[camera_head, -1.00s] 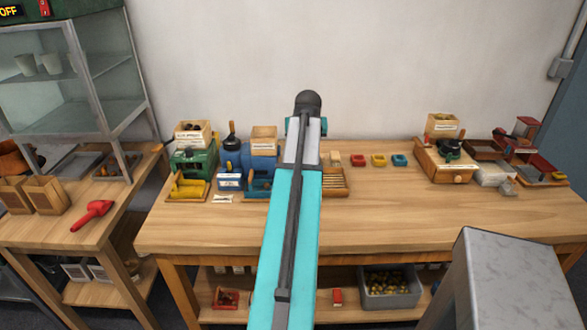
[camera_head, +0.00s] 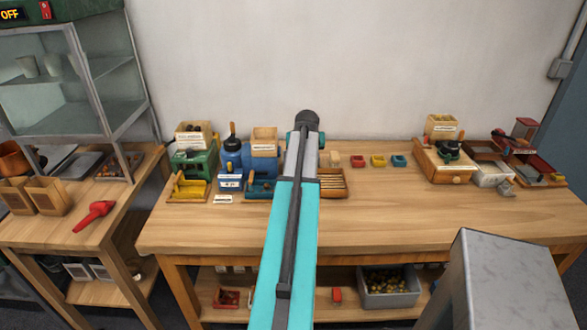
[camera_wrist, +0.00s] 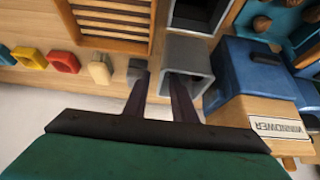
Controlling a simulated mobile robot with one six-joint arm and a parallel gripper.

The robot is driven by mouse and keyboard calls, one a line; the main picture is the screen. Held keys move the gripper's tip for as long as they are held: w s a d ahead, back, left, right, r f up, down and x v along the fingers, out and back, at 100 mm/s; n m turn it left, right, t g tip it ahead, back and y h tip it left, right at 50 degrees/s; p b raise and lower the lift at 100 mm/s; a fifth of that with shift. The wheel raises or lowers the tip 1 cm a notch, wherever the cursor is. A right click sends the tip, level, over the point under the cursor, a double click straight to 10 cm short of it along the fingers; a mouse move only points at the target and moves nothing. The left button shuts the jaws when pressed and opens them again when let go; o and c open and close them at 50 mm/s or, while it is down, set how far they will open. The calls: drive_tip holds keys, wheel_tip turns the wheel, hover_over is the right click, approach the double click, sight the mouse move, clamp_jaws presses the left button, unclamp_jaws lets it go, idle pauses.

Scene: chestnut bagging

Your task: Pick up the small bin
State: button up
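In the wrist view a small grey open-topped square bin (camera_wrist: 200,50) stands at the middle, beside the wooden slatted tray. My gripper (camera_wrist: 160,78) is open, with its two dark fingers apart and pointing at this bin. The right finger overlaps the bin's opening and the left finger is to the left of its left wall; I cannot tell whether they touch it. In the head view my arm hides the bin and the gripper. I cannot tell for certain that this is the bin named in the task.
A wooden slatted tray (camera_head: 331,185) lies beside my arm. Small red (camera_head: 358,161), yellow (camera_head: 378,161) and blue (camera_head: 398,160) boxes stand to the right. A blue machine (camera_wrist: 255,75) is close on the right in the wrist view. The table's front middle (camera_head: 400,225) is clear.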

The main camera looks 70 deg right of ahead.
idle(0.3)
drive_tip(key=shift+p+x, duration=0.9)
drive_tip(key=shift+x, duration=1.7)
drive_tip(key=shift+w, duration=0.1)
drive_tip(key=shift+c, duration=0.2)
clamp_jaws()
